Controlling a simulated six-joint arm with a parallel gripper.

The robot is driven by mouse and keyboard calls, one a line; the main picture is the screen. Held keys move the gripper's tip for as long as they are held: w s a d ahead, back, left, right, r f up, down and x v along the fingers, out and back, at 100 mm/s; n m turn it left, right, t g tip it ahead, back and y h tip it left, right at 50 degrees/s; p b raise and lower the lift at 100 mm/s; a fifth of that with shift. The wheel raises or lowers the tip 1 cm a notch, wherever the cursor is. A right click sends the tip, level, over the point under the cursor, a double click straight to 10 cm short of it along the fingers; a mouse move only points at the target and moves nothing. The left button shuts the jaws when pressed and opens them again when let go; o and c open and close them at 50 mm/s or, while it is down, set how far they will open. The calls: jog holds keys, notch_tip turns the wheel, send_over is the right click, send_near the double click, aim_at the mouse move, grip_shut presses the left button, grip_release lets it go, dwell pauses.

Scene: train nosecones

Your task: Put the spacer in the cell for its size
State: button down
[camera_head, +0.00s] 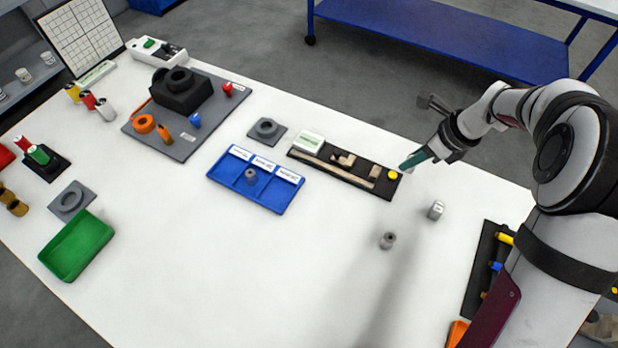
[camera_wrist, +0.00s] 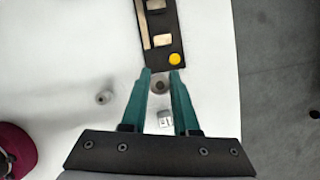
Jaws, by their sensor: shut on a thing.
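In the wrist view, my gripper (camera_wrist: 160,79) is shut on a grey-brown round spacer (camera_wrist: 159,87) with a dark hole, held between the teal fingertips. In the head view, my gripper (camera_head: 404,165) is above the right end of a black tray, and I cannot make out the held spacer there. The blue tray (camera_head: 228,184) has three labelled cells and lies left of my gripper. A grey spacer (camera_head: 250,176) stands in its middle cell. Another grey spacer (camera_head: 388,240) stands on the white table; it also shows in the wrist view (camera_wrist: 104,98).
A small grey labelled block (camera_head: 436,210) stands on the table; it also shows in the wrist view (camera_wrist: 165,118). The black tray (camera_head: 340,182) holds wooden pieces and a yellow disc. A grey plate with a ring (camera_head: 267,130) lies behind the blue tray. The table's front middle is clear.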

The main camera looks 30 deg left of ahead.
jog(key=s+a+n+g, duration=0.3)
jog(key=s+a+n, duration=0.55)
jog(key=a, duration=0.65)
jog(key=shift+m, duration=0.45)
jog(key=s+a+f, duration=0.1)
jog(key=a+f, duration=0.1)
jog(key=a, duration=0.1)
jog(key=s+a+f, duration=0.2)
jog(key=a+f, duration=0.1)
jog(key=a, duration=0.1)
jog(key=s+a+f, duration=0.2)
jog(key=a, duration=0.2)
jog(key=shift+s+f, duration=0.15)
notch_tip(320, 180, down, 4)
jog(key=shift+r, duration=0.1)
jog(key=c, duration=0.7)
grip_release()
jog(key=shift+o, duration=0.2)
